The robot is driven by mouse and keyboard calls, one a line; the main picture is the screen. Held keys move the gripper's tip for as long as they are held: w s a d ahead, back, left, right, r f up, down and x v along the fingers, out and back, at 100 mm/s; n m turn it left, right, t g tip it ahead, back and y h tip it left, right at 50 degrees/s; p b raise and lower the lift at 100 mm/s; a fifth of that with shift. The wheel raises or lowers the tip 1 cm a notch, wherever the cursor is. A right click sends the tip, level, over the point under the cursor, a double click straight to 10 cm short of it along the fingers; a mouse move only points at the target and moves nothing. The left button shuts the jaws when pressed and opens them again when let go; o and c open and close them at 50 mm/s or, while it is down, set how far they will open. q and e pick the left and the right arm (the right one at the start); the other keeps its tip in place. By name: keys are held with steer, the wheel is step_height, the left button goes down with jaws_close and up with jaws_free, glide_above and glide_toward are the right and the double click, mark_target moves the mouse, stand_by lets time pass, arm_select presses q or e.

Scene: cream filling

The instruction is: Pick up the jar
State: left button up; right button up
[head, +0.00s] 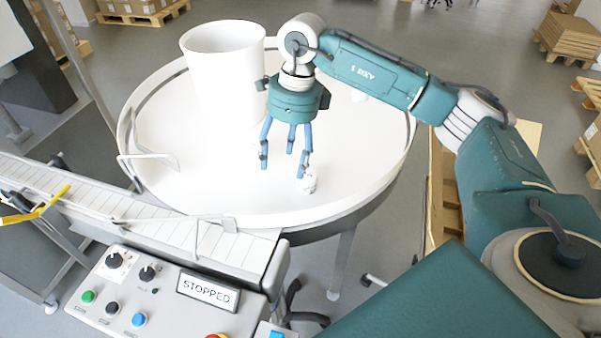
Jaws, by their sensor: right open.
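A small white jar (308,184) sits on the round white table, near its front edge. My right gripper (285,168) points down over the table with its blue fingers apart and nothing between them. The jar is just beside and below the right-hand fingertips. I cannot tell whether they touch it. Another small white object (359,98) shows partly behind my right arm. My left gripper is not in view.
The round table (200,190) has a raised rim. A tall white bin (222,75) stands at its back left. A conveyor (130,215) meets the table at the front left. A control panel (170,290) reading "STOPPED" is in front. The table's left-centre surface is clear.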

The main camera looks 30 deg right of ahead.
steer(key=shift+m+h, duration=0.3)
steer(key=shift+h, duration=0.6)
steer(key=d, duration=0.2)
steer(key=d+r, duration=0.1)
steer(key=d, duration=0.2)
steer(key=shift+s+r, duration=0.15)
steer(key=p, duration=0.2)
glide_above(307, 174)
step_height(307, 174, down, 4)
steer(key=shift+f, duration=0.25)
step_height(307, 174, down, 5)
steer(key=p, duration=0.2)
steer(key=shift+f+p, duration=0.2)
steer(key=shift+p, duration=0.1)
steer(key=shift+f, duration=0.2)
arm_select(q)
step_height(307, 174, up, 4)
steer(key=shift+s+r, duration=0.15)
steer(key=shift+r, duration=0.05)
arm_select(e)
steer(key=c, duration=1.3)
